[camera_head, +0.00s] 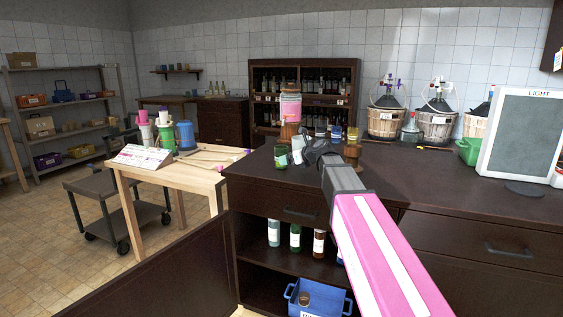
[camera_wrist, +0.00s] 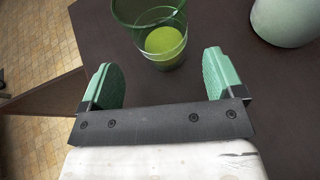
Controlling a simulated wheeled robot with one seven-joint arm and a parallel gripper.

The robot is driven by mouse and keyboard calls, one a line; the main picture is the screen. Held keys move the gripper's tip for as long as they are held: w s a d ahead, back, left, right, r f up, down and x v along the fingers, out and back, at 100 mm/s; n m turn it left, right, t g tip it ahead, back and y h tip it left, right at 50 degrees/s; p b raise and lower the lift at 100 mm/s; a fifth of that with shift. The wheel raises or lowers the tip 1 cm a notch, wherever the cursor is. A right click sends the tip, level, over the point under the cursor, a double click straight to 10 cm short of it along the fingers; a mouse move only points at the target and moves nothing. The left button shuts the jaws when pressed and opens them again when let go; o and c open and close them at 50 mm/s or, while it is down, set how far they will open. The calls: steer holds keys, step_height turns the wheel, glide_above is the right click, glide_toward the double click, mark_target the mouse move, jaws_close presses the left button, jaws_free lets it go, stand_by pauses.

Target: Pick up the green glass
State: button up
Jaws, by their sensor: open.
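The green glass (camera_wrist: 150,22) stands on the dark counter in the wrist view, just beyond my fingertips and roughly between their lines. A round yellow-green patch shows through its wall, and its top is cut off by the frame edge. In the head view the green glass (camera_head: 281,157) stands near the left corner of the counter. My gripper (camera_wrist: 160,75) is open and empty, with its two green-padded fingers on either side of a bare stretch of counter. In the head view my gripper (camera_head: 303,152) is just right of the glass.
A pale rounded object (camera_wrist: 285,20) stands to the right in the wrist view. A pink-filled jar (camera_head: 291,108) and small glasses, including a yellow one (camera_head: 352,135), stand behind the glass. The counter's left edge drops to the tiled floor. An open cabinet below holds bottles and a blue crate (camera_head: 318,300).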

mark_target(286, 150)
steer(key=x, duration=0.5)
steer(key=shift+d+f, duration=0.15)
steer(key=shift+d, duration=0.05)
steer(key=c, duration=1.1)
steer(key=shift+r, duration=0.25)
steer(key=shift+r, duration=1.6)
steer(key=shift+a+r, duration=0.15)
steer(key=shift+r, duration=0.2)
steer(key=shift+s+a+r, duration=0.65)
steer(key=shift+a+r, duration=0.45)
steer(key=shift+a, duration=0.65)
steer(key=shift+s+a+r, duration=0.65)
steer(key=shift+a+r, duration=0.45)
steer(key=shift+a, duration=0.7)
steer(key=shift+s+a+r, duration=0.65)
steer(key=shift+a+r, duration=0.45)
steer(key=shift+a, duration=0.65)
